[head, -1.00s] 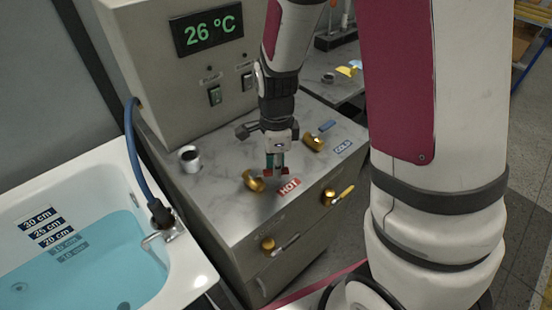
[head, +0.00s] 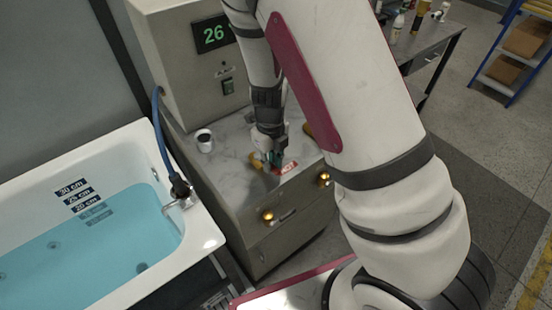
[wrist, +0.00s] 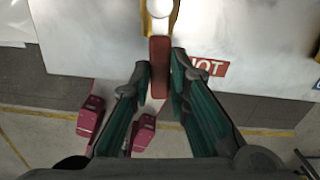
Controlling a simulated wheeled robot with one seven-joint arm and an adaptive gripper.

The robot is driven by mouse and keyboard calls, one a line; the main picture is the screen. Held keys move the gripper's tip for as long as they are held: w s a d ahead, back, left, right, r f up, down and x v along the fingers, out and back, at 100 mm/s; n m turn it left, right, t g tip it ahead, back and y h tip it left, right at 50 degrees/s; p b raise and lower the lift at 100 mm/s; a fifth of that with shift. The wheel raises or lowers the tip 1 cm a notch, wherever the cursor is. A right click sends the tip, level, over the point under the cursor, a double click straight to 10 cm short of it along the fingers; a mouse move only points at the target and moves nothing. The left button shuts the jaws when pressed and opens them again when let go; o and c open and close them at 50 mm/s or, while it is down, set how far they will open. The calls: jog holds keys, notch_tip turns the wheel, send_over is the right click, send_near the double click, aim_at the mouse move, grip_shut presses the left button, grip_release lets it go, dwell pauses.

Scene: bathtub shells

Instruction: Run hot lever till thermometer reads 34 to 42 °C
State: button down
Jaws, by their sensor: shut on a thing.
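The hot lever has a brass body (head: 257,162) and a red handle, which shows in the wrist view (wrist: 159,66). It stands on the counter beside the red HOT label (head: 285,168). My gripper (head: 273,158) is down at this lever, and in the wrist view its fingers (wrist: 161,72) are closed around the red handle. The thermometer display (head: 213,34) shows 26 in green; my arm hides its right part. The bathtub (head: 205,232) at left holds blue water (head: 100,250). The cold lever is mostly hidden behind my arm.
A white cup (head: 204,140) with dark contents stands on the counter (head: 232,145). A blue hose (head: 160,135) runs down to the tub spout (head: 181,190). Brass knobs (head: 268,216) stick out of the cabinet front. A side table with bottles stands behind.

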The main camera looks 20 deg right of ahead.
jog(key=shift+s+a+m+p, duration=0.15)
jog(key=shift+a+m+p, duration=0.2)
jog(key=shift+m, duration=0.35)
jog(key=c, duration=1.5)
grip_release()
notch_tip(320, 180, up, 12)
jog(key=shift+r, duration=0.1)
